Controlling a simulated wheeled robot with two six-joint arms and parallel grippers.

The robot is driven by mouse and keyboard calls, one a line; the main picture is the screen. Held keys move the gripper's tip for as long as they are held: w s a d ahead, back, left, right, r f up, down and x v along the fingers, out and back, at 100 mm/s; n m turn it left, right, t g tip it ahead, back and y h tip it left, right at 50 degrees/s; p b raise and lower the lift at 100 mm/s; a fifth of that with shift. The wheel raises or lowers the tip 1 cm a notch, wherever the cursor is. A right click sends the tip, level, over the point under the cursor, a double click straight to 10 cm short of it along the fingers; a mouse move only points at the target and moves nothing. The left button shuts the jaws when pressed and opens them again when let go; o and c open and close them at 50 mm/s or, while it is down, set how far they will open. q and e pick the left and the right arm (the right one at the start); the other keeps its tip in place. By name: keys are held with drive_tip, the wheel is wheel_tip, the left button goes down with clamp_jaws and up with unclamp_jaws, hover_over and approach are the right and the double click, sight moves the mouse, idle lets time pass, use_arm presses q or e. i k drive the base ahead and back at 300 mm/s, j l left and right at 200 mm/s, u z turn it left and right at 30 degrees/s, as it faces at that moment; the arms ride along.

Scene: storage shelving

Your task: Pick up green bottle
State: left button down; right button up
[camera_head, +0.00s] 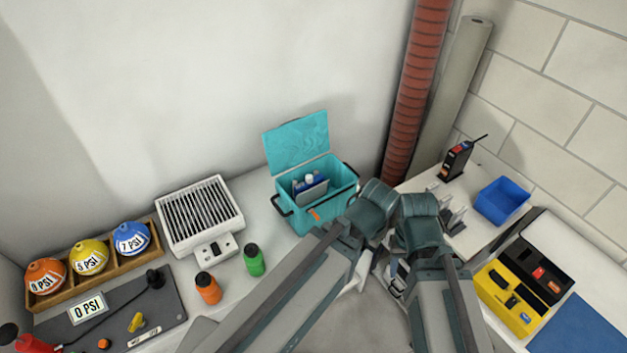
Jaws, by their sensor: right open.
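The green bottle (254,262) has a black cap and stands upright on the white counter, right of an orange bottle. My right gripper (454,217) is at the right, over the side counter beside my arm, with its light grey fingers apart and nothing seen between them. It is far from the green bottle. My left gripper is mostly hidden among my arm links, and its fingers cannot be made out. Neither gripper is seen touching the bottle.
The orange bottle (208,290) stands close left of the green one. A grey vented device (200,216) is behind them, and an open teal cooler (317,205) is to the right. A pressure panel (168,300) lies left. A blue bin (502,202) and yellow case (500,305) are right.

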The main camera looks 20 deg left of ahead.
sight(253, 257)
drive_tip(key=u, duration=1.4)
